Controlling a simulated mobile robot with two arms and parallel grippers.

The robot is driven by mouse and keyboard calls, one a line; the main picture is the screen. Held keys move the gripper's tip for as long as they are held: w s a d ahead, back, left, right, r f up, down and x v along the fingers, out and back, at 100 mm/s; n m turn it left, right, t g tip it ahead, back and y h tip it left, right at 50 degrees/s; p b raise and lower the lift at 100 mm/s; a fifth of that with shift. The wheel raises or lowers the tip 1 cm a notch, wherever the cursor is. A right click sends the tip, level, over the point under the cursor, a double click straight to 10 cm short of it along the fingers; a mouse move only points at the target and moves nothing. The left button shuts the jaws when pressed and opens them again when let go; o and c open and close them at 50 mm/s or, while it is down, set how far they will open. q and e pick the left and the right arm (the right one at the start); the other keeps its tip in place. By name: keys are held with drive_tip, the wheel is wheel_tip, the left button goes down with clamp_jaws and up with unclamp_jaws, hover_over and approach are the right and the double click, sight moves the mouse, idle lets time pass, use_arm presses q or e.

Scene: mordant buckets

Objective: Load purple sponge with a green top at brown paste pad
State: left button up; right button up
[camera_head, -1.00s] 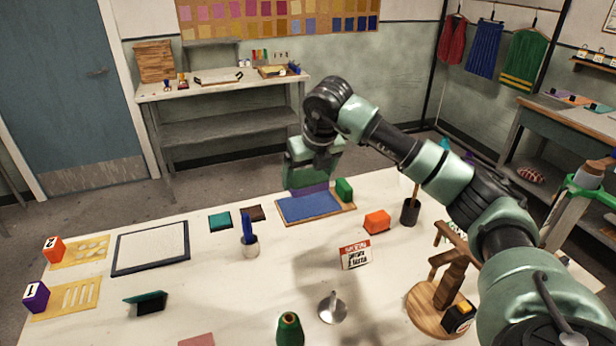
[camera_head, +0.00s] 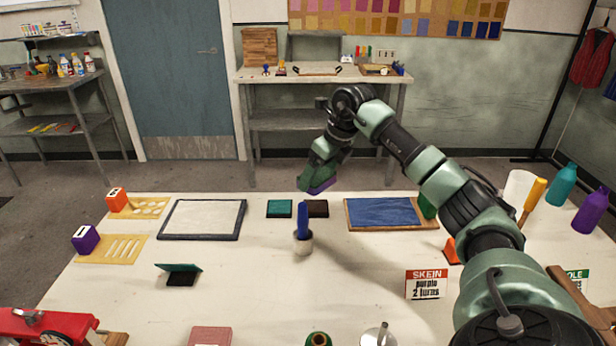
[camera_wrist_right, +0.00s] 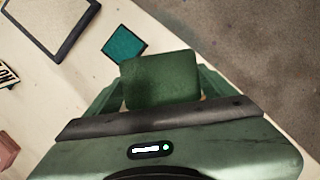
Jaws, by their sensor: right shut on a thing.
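My right gripper (camera_head: 316,175) is shut on the purple sponge with a green top. The sponge's purple lower part (camera_head: 322,187) shows beneath the fingers, tilted, above the far side of the table. Its green top (camera_wrist_right: 160,80) fills the space between the fingers in the right wrist view. The dark brown paste pad (camera_head: 317,209) lies flat below the sponge, with a visible gap in the head view. The brown pad is hidden in the right wrist view. My left gripper is out of view.
A teal pad (camera_head: 280,208) lies just left of the brown pad, also visible in the right wrist view (camera_wrist_right: 124,45). A blue cloth tray (camera_head: 347,214) is to the right; a dark-framed white sheet (camera_head: 161,231) is left.

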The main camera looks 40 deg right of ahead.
sight(314, 205)
drive_tip(key=shift+f+b, duration=0.3)
drive_tip(key=shift+f, duration=0.1)
drive_tip(key=shift+a+f+b, duration=0.15)
drive_tip(key=shift+f+b, duration=0.55)
drive_tip(key=shift+f, duration=0.05)
wheel_tip(314, 205, down, 3)
drive_tip(key=b, duration=0.2)
drive_tip(key=shift+r+b, duration=0.1)
drive_tip(key=shift+b, duration=0.2)
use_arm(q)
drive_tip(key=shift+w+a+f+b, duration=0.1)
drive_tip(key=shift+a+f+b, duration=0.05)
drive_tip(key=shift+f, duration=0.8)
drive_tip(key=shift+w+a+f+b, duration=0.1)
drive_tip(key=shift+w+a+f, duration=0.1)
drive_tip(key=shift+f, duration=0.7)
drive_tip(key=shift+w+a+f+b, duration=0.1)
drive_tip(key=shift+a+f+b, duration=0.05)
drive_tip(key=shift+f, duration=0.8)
use_arm(e)
drive_tip(key=shift+f, duration=0.45)
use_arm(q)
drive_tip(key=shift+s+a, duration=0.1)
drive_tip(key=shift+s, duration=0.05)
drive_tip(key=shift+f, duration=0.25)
use_arm(e)
drive_tip(key=shift+f, duration=0.55)
